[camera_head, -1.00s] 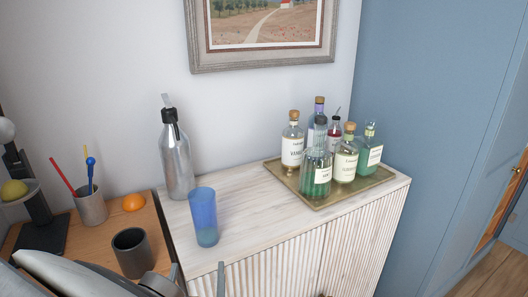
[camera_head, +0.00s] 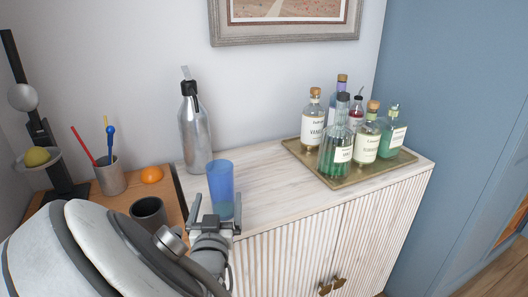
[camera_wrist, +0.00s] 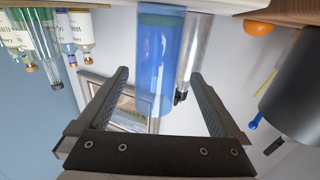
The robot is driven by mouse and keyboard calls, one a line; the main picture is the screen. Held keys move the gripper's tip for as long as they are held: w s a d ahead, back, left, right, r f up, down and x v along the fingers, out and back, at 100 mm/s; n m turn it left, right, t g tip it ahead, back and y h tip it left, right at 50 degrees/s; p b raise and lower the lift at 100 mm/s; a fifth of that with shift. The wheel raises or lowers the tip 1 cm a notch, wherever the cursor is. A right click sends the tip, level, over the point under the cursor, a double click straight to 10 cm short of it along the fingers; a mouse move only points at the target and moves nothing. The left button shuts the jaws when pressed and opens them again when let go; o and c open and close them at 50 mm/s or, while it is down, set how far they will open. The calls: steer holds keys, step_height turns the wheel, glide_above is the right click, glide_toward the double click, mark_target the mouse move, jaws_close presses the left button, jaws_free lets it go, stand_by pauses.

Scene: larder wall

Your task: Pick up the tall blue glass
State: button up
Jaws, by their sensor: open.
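The tall blue glass (camera_head: 221,184) stands upright on the white cabinet top near its left front edge, in front of the silver bottle. My gripper (camera_head: 215,204) is in front of the glass in the head view and hides its lower part. In the wrist view the blue glass (camera_wrist: 161,60) appears upside down, ahead of and partly between the two fingers of my gripper (camera_wrist: 160,75). The fingers are wide apart with a gap on each side of the glass. I see no contact.
A silver bottle (camera_head: 195,135) stands close behind the glass. A brass tray (camera_head: 372,172) with several bottles is to the right. On the wooden surface at left are a dark mug (camera_head: 148,213), an orange (camera_head: 152,174) and a pen cup (camera_head: 111,177). Bare cabinet top lies between glass and tray.

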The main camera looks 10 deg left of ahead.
mark_target(220, 194)
steer(key=w, duration=0.3)
steer(key=w+b, duration=0.1)
steer(key=w, duration=0.1)
steer(key=shift+a+r, duration=0.15)
steer(key=shift+r, duration=0.25)
jaws_close()
